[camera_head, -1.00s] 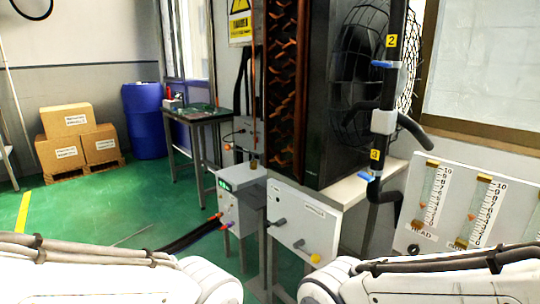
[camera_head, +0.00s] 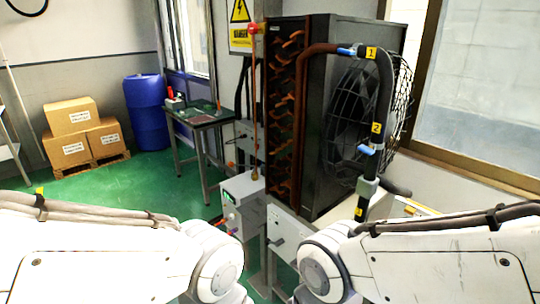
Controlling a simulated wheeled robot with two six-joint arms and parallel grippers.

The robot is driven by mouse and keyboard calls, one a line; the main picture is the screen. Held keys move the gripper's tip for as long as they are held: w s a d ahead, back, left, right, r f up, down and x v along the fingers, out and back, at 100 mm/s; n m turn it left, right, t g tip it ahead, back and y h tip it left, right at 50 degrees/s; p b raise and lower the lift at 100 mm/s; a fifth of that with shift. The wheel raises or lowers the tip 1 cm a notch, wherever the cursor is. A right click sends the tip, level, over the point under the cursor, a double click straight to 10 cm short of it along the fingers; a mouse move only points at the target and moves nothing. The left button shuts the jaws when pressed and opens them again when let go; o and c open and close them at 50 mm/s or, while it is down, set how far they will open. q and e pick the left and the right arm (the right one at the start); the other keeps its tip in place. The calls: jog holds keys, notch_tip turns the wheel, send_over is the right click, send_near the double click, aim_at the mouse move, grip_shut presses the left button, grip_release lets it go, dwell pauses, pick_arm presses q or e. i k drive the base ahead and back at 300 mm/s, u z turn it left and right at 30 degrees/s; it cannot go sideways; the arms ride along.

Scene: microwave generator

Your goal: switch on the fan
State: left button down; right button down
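The fan (camera_head: 346,132) is a round wire-caged unit on the right side of a tall black radiator housing (camera_head: 330,75) with copper-coloured coils on its front. Below it stands a light grey panel (camera_head: 284,232) with a dark lever-like knob; its lower part is hidden by my arms. A small grey control box (camera_head: 241,190) with a green display and coloured buttons stands to its left. Both my arms reach in from the lower corners, and neither gripper shows.
A black pipe (camera_head: 384,95) with blue valve handles and yellow number tags runs down in front of the fan. A small table (camera_head: 203,118), a blue barrel (camera_head: 146,112) and boxes (camera_head: 68,116) stand at the left. Green floor (camera_head: 140,182) is open between.

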aim_at(268, 241)
jog(key=z, duration=0.45)
jog(key=k, duration=0.55)
jog(key=z, duration=0.6)
jog(key=i, duration=0.65)
jog(key=u, duration=0.9)
jog(key=i, duration=0.4)
jog(key=u, duration=0.3)
